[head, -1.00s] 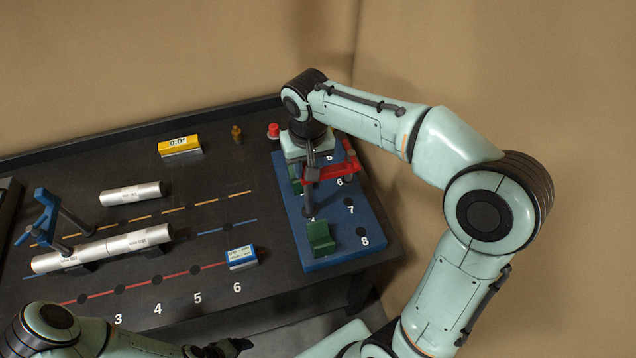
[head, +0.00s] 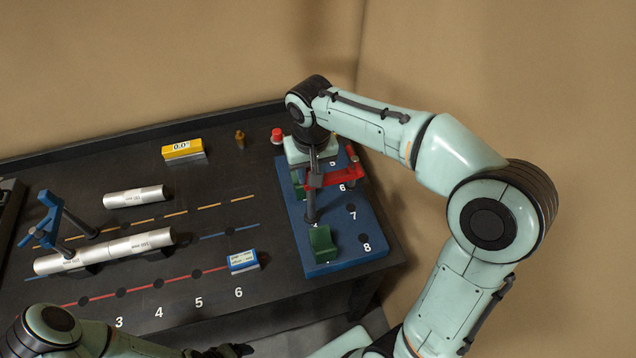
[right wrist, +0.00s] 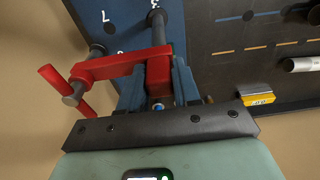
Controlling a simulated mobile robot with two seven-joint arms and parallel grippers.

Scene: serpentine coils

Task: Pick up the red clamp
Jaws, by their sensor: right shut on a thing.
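The red clamp (head: 345,178) is at the blue numbered board's far right part in the head view. In the right wrist view the red clamp (right wrist: 118,64) has a red bar reaching left to a red handle and dark rods running toward the board. My right gripper (head: 314,166) points down at it. In the right wrist view the blue fingers of my right gripper (right wrist: 158,88) are shut on the clamp's red body, one on each side. My left gripper (head: 228,350) is low at the bottom edge of the head view, and its jaw opening is unclear.
The blue board (head: 345,250) carries a green block (head: 322,244). A red button (head: 277,136) and a small brass piece (head: 240,139) stand left of it. A yellow gauge (head: 182,149), silver tubes (head: 135,197), a blue clamp (head: 50,212) and a blue-white block (head: 242,261) occupy the black table.

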